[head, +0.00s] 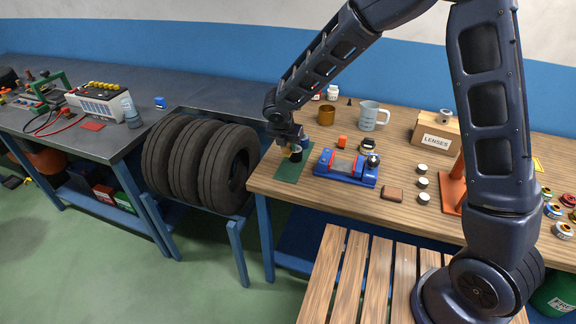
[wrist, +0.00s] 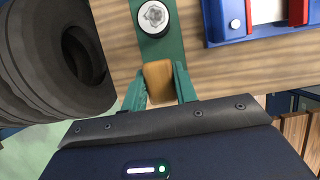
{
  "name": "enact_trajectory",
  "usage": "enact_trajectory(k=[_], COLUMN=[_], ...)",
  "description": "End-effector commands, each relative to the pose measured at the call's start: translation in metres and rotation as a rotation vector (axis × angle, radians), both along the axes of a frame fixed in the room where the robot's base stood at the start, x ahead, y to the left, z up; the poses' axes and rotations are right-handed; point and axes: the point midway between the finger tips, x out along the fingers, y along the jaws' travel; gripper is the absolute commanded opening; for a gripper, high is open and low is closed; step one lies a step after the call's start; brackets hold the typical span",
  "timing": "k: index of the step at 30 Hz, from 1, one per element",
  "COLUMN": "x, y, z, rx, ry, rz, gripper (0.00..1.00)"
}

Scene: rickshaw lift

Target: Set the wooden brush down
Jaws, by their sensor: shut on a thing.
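The wooden brush (wrist: 158,74) shows in the wrist view as a small tan block between my fingertips. My gripper (wrist: 159,85) is shut on it, with one teal finger on each side. In the head view my gripper (head: 290,146) is over the green mat (head: 289,171) at the left end of the wooden bench. A bit of tan shows there, mostly hidden by my wrist. The mat also shows beyond the brush in the wrist view (wrist: 161,50). I cannot tell whether the brush touches the mat.
A blue fixture (head: 347,168) is to the right. An orange piece (head: 342,142) and brown cup (head: 326,115) are behind. Tyres (head: 200,163) stand left of the bench edge.

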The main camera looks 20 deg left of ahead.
Motion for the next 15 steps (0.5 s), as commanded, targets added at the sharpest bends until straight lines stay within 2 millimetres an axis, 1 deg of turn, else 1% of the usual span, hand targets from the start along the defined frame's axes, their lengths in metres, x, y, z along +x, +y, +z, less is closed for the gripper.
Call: enact_trajectory(k=[1,6,15], x=[-0.001,0.000,0.000], y=[0.000,0.000,0.000], z=[-0.012,-0.039,-0.057], rx=[-0.004,-0.002,-0.002], ry=[0.002,0.001,0.000], rz=[0.003,0.001,0.001], gripper=[0.06,0.06,0.06])
